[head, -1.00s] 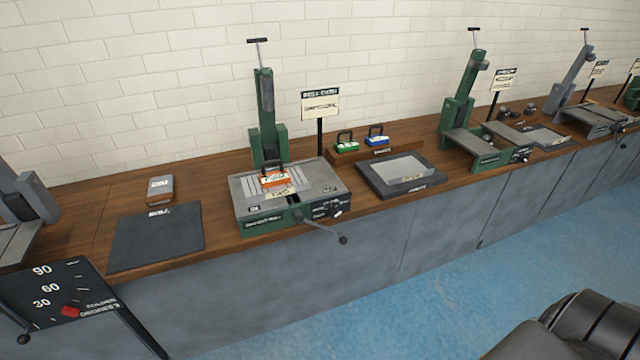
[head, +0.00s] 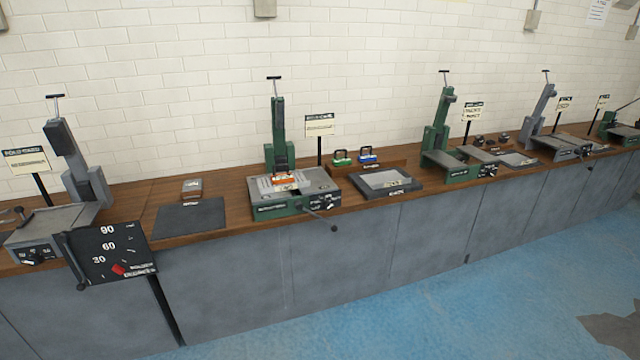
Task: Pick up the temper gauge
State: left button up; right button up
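I cannot tell which item is the temper gauge, as the small labels are too blurred to read. An orange handled block (head: 285,179) sits on the bed of the green machine (head: 297,205) in the middle. A green handled block (head: 342,158) and a blue handled block (head: 368,156) stand side by side on a small wooden rack (head: 385,167) behind a dark mat. A small grey box (head: 192,187) lies behind another dark mat at the left. Neither of my grippers is in view.
The long wooden bench (head: 235,184) runs along a white brick wall. Similar machines stand farther right, and a grey one (head: 85,180) at the left. A black angle board (head: 110,252) stands in front of the bench. The blue floor (head: 400,310) is open.

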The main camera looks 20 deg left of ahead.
aim_at(285, 177)
jog(key=z, duration=0.35)
jog(key=i, duration=2.4)
jog(key=u, duration=1.05)
jog(key=i, duration=0.75)
jog(key=u, duration=1.15)
jog(key=i, duration=0.4)
jog(key=u, duration=0.3)
